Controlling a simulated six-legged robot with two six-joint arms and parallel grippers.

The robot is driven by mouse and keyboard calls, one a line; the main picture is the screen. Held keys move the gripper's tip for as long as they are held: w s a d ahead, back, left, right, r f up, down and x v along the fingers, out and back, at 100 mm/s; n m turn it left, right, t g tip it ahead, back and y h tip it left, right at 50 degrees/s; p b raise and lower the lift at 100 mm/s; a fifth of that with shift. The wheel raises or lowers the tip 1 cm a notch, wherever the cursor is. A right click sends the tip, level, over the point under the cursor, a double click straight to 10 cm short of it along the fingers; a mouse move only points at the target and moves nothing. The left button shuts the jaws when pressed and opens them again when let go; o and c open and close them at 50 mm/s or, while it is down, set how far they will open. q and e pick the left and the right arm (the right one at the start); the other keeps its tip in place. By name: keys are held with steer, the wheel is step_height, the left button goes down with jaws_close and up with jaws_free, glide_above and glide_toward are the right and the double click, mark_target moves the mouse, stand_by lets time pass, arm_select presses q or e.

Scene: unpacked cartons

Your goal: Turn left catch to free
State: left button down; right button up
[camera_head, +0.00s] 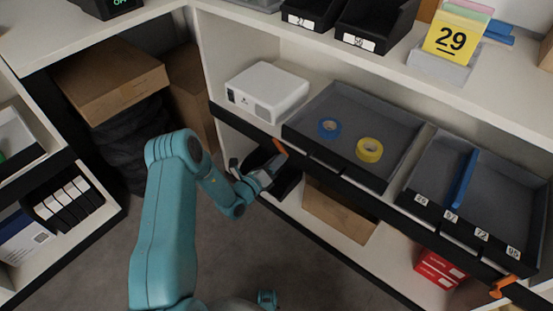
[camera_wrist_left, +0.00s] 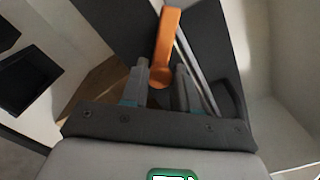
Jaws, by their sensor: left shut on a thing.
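The left catch (camera_head: 280,147) is a small orange lever on the dark front rail of the shelf, below the white box. In the left wrist view the catch (camera_wrist_left: 170,35) stands nearly upright, its rounded lower end between my fingers. My left gripper (camera_head: 268,170) is shut on the catch; its two grey fingers also show in the left wrist view (camera_wrist_left: 161,82). A second orange catch (camera_head: 503,286) sits at the right end of the rail.
A grey tray (camera_head: 400,118) holds a blue tape roll (camera_head: 329,128) and a yellow one (camera_head: 370,150). A tray with a blue divider (camera_head: 464,180) stands right of it. A white box (camera_head: 267,91) sits above the left catch. Cartons (camera_head: 108,75) fill the left corner.

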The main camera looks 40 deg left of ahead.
arm_select(q)
steer(key=shift+s+f+n+p, duration=0.1)
steer(key=shift+n+p, duration=0.3)
steer(key=shift+n, duration=1.65)
steer(key=shift+f+n+p, duration=0.1)
steer(key=shift+n+p, duration=0.3)
steer(key=shift+n, duration=1.65)
steer(key=c, duration=0.9)
jaws_free()
steer(key=shift+o, duration=0.2)
steer(key=s+a+p, duration=0.1)
steer(key=s+p, duration=0.2)
steer(key=s, duration=1.3)
steer(key=shift+s+a, duration=0.15)
